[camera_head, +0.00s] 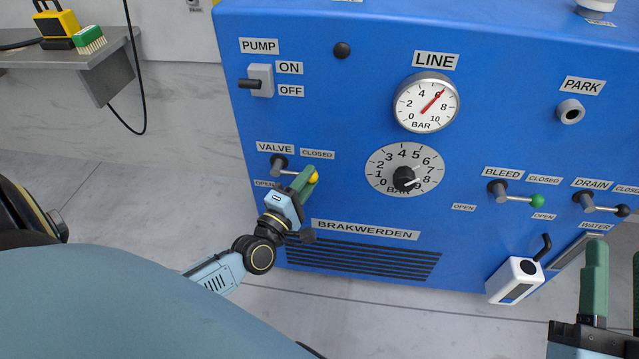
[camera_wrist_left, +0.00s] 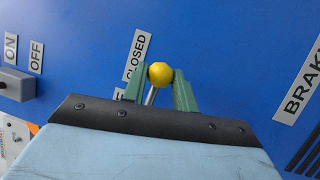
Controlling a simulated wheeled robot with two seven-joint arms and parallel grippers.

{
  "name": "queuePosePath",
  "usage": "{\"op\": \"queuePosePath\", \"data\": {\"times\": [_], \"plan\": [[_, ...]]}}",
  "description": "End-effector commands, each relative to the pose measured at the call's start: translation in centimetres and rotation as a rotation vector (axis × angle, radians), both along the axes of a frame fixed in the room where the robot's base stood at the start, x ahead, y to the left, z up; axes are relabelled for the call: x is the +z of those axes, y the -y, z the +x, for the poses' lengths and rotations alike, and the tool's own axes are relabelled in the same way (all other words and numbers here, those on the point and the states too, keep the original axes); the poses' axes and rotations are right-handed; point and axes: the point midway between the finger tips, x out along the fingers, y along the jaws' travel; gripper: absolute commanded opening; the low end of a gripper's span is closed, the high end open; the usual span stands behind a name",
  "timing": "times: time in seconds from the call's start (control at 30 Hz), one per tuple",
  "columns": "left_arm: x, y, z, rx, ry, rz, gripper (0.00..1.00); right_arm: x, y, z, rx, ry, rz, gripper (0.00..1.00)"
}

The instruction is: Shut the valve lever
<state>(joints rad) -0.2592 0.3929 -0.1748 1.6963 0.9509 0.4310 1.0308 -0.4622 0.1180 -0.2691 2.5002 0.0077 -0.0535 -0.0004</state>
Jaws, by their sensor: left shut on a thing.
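The valve lever has a dark pivot (camera_head: 278,163) on the blue panel and a yellow knob (camera_head: 314,178) at its end. The lever points right and slightly down, below the CLOSED label (camera_head: 318,154); the OPEN label (camera_head: 266,184) is below the pivot. My left gripper (camera_head: 307,178) is shut on the lever by its knob end. In the left wrist view the yellow knob (camera_wrist_left: 160,74) and its metal rod show between the green fingers (camera_wrist_left: 157,90). My right gripper (camera_head: 615,262) is open and empty at the lower right, partly cut off by the picture edge.
The line gauge (camera_head: 426,103) reads about 6 bar. A dial (camera_head: 403,179) sits below it. The bleed lever (camera_head: 515,196) and drain lever (camera_head: 603,206) are at the right. A white handheld device (camera_head: 515,280) hangs low on the panel. The pump switch (camera_head: 260,80) is upper left.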

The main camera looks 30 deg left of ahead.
Motion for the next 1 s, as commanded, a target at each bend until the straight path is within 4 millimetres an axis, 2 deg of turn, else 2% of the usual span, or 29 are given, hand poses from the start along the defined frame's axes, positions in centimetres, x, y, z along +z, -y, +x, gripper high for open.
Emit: {"op": "queuePosePath", "data": {"times": [0.53, 0.57, 0.7, 1.0], "plan": [[0.24, -0.63, -0.38, 0.013, 0.012, -0.023, 0.00, -0.10, 0.01, 0.06, 0.000, -0.006, -0.003, 0.36], [0.24, -0.63, -0.38, 0.014, 0.012, -0.022, 0.31, -0.10, 0.01, 0.06, 0.000, -0.006, -0.003, 0.36], [0.23, -0.62, -0.39, 0.014, 0.012, -0.022, 0.49, -0.10, 0.01, 0.05, -0.001, -0.008, -0.003, 0.36], [0.19, -0.57, -0.47, 0.013, 0.011, -0.022, 0.50, -0.09, 0.03, 0.06, -0.001, -0.008, -0.003, 0.36]]}}
